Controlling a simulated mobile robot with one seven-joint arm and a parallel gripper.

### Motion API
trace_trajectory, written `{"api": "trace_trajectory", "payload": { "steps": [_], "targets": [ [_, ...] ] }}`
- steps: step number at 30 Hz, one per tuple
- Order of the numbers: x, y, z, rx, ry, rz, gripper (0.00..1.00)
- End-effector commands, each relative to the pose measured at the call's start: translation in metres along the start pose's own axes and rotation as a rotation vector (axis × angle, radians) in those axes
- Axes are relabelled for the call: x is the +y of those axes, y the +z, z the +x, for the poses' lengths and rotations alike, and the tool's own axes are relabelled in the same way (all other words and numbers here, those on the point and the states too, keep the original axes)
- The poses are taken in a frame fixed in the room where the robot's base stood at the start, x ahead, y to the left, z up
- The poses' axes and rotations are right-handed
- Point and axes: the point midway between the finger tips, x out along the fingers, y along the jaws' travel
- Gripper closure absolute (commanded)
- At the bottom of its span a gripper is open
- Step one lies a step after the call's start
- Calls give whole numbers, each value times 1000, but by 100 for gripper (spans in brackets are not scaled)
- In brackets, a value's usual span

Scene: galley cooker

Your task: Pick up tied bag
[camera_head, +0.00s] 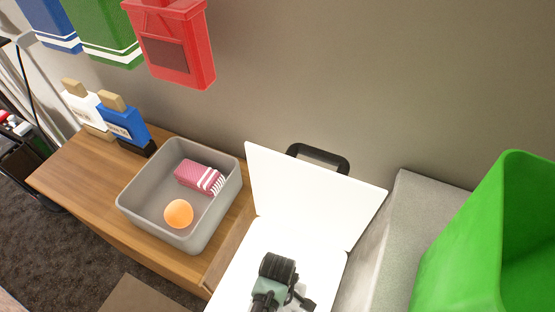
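I see no bag that is plainly tied. A pink block-like item with white stripes (200,178) lies in a grey open bin (128,207) on the wooden top; I cannot tell whether it is a bag. An orange ball (179,213) lies beside it in the bin. Red (172,42), green (108,32) and blue (50,25) pouch-like items hang at the upper left; no knot shows on them. My gripper cannot be made out in this view.
A white open case (310,195) with a black handle (318,155) holds a black and grey-green device (272,282). White (84,108) and blue (124,122) figures with tan tops stand on the wooden top (82,178). A green container (465,240) is at right.

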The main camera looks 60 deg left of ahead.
Motion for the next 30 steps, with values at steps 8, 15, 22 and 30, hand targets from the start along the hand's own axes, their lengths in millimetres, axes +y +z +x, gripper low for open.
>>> {"api": "trace_trajectory", "payload": {
  "steps": [8,15,22,30],
  "targets": [
    [0,0,-1,0,1,0,55],
    [0,0,-1,0,1,0,98],
    [0,0,-1,0,0,0,100],
    [0,0,-1,0,0,0,100]
  ]
}}
